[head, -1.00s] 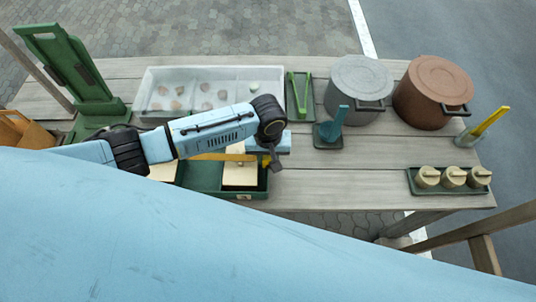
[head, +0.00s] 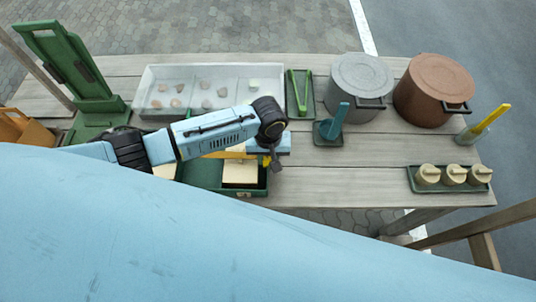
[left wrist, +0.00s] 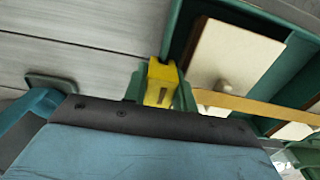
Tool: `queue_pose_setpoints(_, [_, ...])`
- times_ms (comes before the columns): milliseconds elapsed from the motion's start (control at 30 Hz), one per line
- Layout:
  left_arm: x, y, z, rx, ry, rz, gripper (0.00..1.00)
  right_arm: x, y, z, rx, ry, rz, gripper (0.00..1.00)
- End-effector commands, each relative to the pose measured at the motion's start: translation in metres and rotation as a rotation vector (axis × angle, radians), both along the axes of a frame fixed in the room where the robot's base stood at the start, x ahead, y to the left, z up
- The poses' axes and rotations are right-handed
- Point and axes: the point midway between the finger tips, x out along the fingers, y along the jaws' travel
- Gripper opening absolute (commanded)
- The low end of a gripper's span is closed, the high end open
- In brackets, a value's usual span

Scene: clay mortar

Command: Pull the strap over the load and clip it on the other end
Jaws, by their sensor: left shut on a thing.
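A green tray (head: 205,172) near the table's front edge holds cream blocks (head: 240,172) as the load. The tray (left wrist: 190,30) and a knobbed cream block (left wrist: 230,60) also show in the left wrist view. A yellow strap (left wrist: 255,104) runs across the load towards my left gripper. My left gripper (head: 274,160) is at the tray's right end, shut on the strap's yellow clip (left wrist: 161,80). The clip also shows beside the fingers in the head view (head: 266,161). Green pieces flank it in the wrist view. Whether it touches the tray is unclear. My right gripper is out of view.
A white bin (head: 222,83) with small stones lies behind my arm. A green tongs tray (head: 300,95), a teal holder (head: 333,125), a grey pot (head: 358,88) and a brown pot (head: 432,92) stand to the right. A tray of jars (head: 450,178) lies front right. Bare table lies between.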

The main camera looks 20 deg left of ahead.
Motion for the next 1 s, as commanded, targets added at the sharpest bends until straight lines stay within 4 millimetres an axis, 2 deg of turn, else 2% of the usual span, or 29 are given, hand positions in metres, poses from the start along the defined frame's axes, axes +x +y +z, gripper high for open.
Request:
queue_pose_setpoints(433, [0.0001,0.0002,-0.0033,0.001,-0.001,0.0,0.09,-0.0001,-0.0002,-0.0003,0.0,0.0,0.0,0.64])
queue_pose_setpoints(467, [0.0002,0.0001,-0.0033,0.001,-0.001,0.0,0.29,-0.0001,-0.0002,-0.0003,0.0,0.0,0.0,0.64])
queue_pose_setpoints(633, [0.0001,0.0002,-0.0032,0.001,-0.001,0.0,0.52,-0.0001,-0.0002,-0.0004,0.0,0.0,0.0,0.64])
queue_pose_setpoints(833, [0.0001,0.0007,-0.0034,0.002,0.0,0.0,0.54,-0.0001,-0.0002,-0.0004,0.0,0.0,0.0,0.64])
queue_pose_setpoints(1000, [0.0001,0.0011,-0.0035,0.003,0.0,0.001,0.73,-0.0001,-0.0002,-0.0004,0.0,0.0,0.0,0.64])
